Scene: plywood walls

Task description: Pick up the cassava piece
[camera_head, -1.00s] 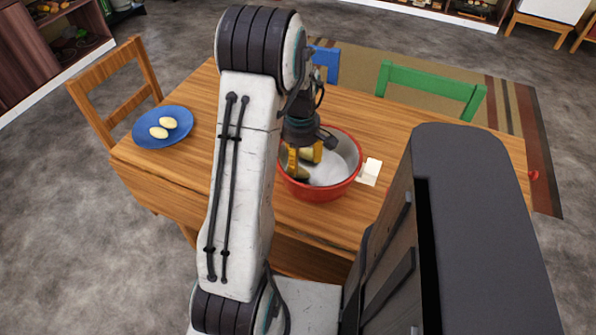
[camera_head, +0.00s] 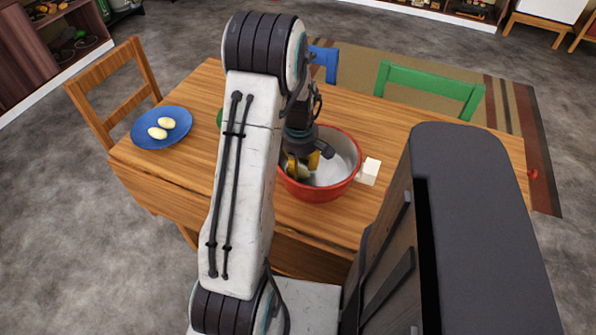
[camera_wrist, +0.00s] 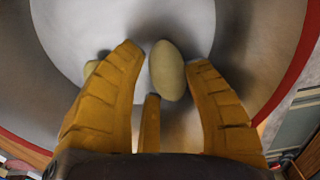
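A pale, smooth oval piece (camera_wrist: 167,70) lies in the bowl, between my fingertips in the wrist view. It looks like the cassava piece, though I cannot be sure. A second pale piece (camera_wrist: 91,69) is partly hidden behind my left finger. My gripper (camera_wrist: 166,56) is open, its yellow fingers spread on either side of the first piece with gaps showing. In the head view my gripper (camera_head: 308,163) is inside the red bowl (camera_head: 320,194), partly hidden by my arm. A pale piece also shows under it there.
A blue plate (camera_head: 145,137) with two pale oval pieces (camera_head: 162,128) stands at the table's left. A cream block (camera_head: 370,171) sits right beside the bowl. A green item (camera_head: 219,117) is mostly behind my arm. Chairs stand around the wooden table (camera_head: 400,140).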

